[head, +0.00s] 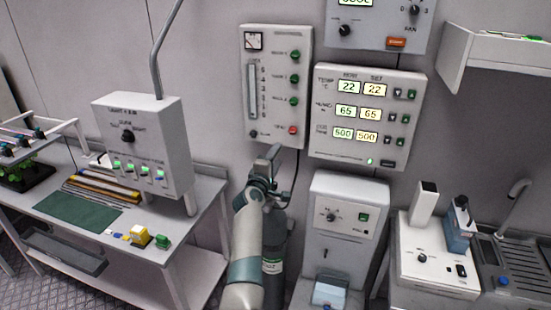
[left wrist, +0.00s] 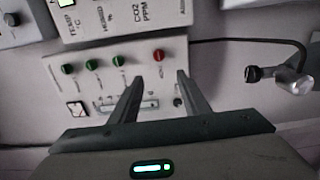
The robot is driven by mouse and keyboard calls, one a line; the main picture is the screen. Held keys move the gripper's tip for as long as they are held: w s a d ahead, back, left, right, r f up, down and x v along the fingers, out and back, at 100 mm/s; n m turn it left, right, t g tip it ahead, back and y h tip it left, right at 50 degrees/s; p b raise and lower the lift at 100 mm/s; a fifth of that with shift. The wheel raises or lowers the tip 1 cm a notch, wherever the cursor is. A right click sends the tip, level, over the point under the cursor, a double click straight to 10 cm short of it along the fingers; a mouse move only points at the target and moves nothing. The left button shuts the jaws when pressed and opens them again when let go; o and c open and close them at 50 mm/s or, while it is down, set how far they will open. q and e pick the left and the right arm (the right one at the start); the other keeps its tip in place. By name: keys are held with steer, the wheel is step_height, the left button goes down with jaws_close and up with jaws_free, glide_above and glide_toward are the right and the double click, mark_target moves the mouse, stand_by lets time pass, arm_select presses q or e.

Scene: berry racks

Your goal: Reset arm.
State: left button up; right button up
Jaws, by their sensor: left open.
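My left arm rises from the bottom centre of the head view, and my left gripper (head: 272,155) is in front of the lower part of a wall panel with green knobs and a red knob (head: 276,90). In the left wrist view the gripper (left wrist: 158,82) has its two dark fingers apart, with nothing held between them. The same panel (left wrist: 120,75) shows behind the fingers, turned sideways, with its red knob (left wrist: 158,55) seen between them. My right gripper is not in view.
A dark gas cylinder (head: 274,262) stands close beside my left arm. A bench (head: 185,235) with a control box (head: 145,145) is at left. A floor cabinet (head: 345,225), a white instrument (head: 430,265) and a sink (head: 520,260) are at right. A display panel (head: 367,118) hangs above.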

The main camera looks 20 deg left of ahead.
arm_select(q)
steer(key=s+d+f+m+g+b, duration=0.1)
steer(key=s+f+m+g+b, duration=0.2)
steer(key=s+f, duration=1.1)
steer(key=s+d+f+m+g+b, duration=0.1)
steer(key=s+f+m+g+b, duration=0.25)
steer(key=f, duration=2.05)
steer(key=s+d+f+m+g+b, duration=0.1)
steer(key=s+f+m+g+b, duration=0.15)
steer(key=s+f, duration=1.2)
steer(key=s+a+f+m+g+b, duration=0.2)
steer(key=s+f+m+g, duration=0.15)
steer(key=s+f, duration=1.3)
steer(key=s+a+f+m+g+b, duration=0.1)
steer(key=s+f+m+g+b, duration=0.3)
steer(key=s+f, duration=1.25)
steer(key=s+a+m, duration=0.1)
steer(key=s+m, duration=0.1)
steer(key=s, duration=0.7)
steer(key=s+a+f+m+y, duration=0.1)
steer(key=s, duration=0.9)
steer(key=shift+a+f+m+b, duration=0.15)
steer(key=shift+a+m+b, duration=0.15)
steer(key=shift+m+b, duration=0.05)
steer(key=shift+g, duration=0.25)
